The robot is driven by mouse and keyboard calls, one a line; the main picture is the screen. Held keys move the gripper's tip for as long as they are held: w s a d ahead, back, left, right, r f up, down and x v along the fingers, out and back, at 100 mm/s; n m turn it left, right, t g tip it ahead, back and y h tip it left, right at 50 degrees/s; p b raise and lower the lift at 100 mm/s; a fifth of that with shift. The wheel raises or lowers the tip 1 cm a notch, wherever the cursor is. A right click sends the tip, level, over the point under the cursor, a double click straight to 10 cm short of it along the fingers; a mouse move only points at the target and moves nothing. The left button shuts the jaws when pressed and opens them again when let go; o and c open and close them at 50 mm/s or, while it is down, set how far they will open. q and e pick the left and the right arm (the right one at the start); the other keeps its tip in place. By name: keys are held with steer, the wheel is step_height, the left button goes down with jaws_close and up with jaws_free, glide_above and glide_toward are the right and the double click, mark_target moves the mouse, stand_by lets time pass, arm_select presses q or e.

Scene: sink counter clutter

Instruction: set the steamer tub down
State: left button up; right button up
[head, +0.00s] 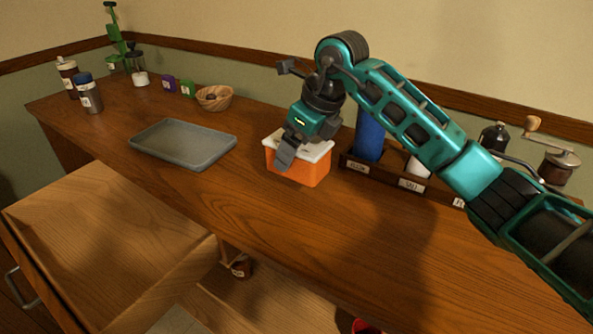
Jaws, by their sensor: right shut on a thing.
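The steamer tub (313,167) is orange with a white lid, in the middle of the head view. It looks upright. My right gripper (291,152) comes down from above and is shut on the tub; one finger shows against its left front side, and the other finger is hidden. The tub is over the wooden counter (240,195), close to its surface; I cannot tell whether its base touches. My left gripper is not in view.
A grey tray (184,142) lies to the left of the tub. A wooden rack (384,174) with a blue container (369,137) stands close on the right. A basket (214,101) sits behind the tray. An open drawer (110,225) juts out in front.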

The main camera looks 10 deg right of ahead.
mark_target(297, 171)
step_height(297, 171, down, 5)
steer(key=shift+r, duration=0.2)
steer(key=shift+f, duration=0.35)
steer(key=shift+f+b, duration=0.15)
steer(key=shift+b, duration=0.15)
steer(key=o, duration=1.1)
